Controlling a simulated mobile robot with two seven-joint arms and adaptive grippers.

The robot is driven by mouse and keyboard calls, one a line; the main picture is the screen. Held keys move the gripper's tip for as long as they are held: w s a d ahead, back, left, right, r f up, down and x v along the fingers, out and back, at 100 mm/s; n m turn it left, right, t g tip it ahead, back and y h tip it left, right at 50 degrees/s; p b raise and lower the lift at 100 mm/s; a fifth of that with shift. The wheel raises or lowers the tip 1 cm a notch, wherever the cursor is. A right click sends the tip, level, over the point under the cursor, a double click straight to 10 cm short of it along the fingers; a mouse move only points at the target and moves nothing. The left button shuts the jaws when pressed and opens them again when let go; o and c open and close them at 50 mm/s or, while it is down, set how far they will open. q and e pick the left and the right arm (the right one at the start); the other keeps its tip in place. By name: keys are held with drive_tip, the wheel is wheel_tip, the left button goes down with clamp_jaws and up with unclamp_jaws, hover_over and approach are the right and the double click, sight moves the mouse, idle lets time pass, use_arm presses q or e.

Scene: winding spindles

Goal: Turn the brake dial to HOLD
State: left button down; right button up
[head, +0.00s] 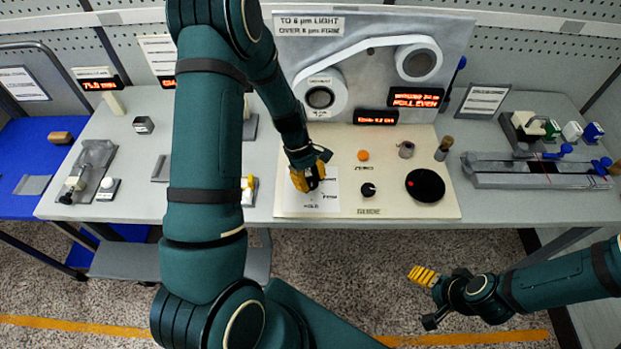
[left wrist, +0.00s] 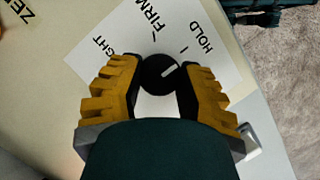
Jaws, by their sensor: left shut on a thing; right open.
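The brake dial (left wrist: 157,76) is a round black knob with a white pointer line, on a white label card (left wrist: 112,45) marked LIGHT, FIRM and HOLD. My left gripper (left wrist: 158,88) is shut on the dial, with a yellow-backed finger on either side. The pointer line slants up and right in the left wrist view, roughly toward the HOLD side; exact alignment with its tick is hard to tell. In the head view my left gripper (head: 308,179) comes down over the card and hides the dial. My right gripper (head: 428,298) is open and empty, in front of the table.
The cream panel (head: 390,205) also bears an orange button (head: 362,155), a small black GUIDE knob (head: 368,189) and a black disc (head: 425,185). A grey rail fixture (head: 535,175) lies right. A backboard with a tape path (head: 375,65) stands behind.

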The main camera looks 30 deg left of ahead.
use_arm(q)
drive_tip(key=shift+s+d+f, duration=0.1)
drive_tip(key=shift+s+d, duration=0.05)
drive_tip(key=shift+c, duration=2.4)
unclamp_jaws()
drive_tip(key=shift+w+a+r, duration=0.2)
drive_tip(key=shift+a+r, duration=0.05)
drive_tip(key=shift+r, duration=0.3)
drive_tip(key=v, duration=1.1)
drive_tip(key=shift+f, duration=0.1)
